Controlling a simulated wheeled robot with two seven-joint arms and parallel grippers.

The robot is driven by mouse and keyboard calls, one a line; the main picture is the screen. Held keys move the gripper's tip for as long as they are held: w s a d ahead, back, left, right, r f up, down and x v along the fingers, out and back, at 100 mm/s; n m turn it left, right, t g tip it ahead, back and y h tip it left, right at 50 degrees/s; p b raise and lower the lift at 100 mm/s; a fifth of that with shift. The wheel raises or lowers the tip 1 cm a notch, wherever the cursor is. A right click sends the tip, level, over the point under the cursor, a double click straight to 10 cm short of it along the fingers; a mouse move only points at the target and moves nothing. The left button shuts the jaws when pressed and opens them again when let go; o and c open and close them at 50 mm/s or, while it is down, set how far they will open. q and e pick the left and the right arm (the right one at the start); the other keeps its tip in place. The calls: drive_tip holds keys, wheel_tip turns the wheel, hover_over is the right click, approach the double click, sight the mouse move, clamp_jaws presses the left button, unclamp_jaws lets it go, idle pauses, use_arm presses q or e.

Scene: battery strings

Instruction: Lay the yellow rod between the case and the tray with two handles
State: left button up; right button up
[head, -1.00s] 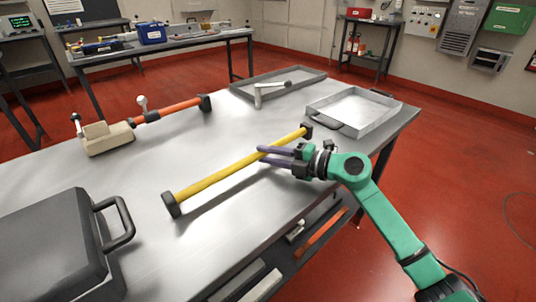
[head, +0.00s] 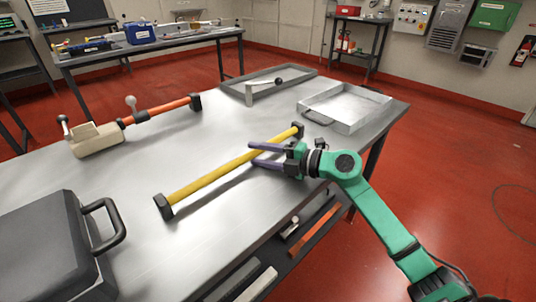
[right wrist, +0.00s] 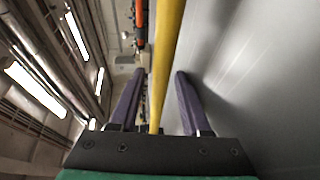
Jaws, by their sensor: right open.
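The yellow rod (head: 205,180) with black end blocks lies slantwise on the metal table, between the dark grey case (head: 45,240) at the near left and the pale tray with two handles (head: 362,124) at the far right. My right gripper (head: 251,154) is open at the far half of the rod. In the right wrist view the rod (right wrist: 165,60) runs between the two purple fingers (right wrist: 158,95), with a gap to the right finger; contact with the left one is unclear. My left gripper is not in view.
An orange bar (head: 165,110) with a beige block (head: 97,140) lies at the left back of the table. The table around the rod is clear.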

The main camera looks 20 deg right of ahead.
drive_tip(key=shift+s+f, duration=0.1)
drive_tip(key=shift+f, duration=0.15)
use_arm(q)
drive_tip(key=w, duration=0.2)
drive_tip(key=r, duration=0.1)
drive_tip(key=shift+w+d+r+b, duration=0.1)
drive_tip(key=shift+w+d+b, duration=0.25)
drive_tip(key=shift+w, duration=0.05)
use_arm(e)
drive_tip(key=v, duration=1.4)
drive_tip(key=shift+s+d+r, duration=0.1)
drive_tip(key=shift+d+r, duration=0.15)
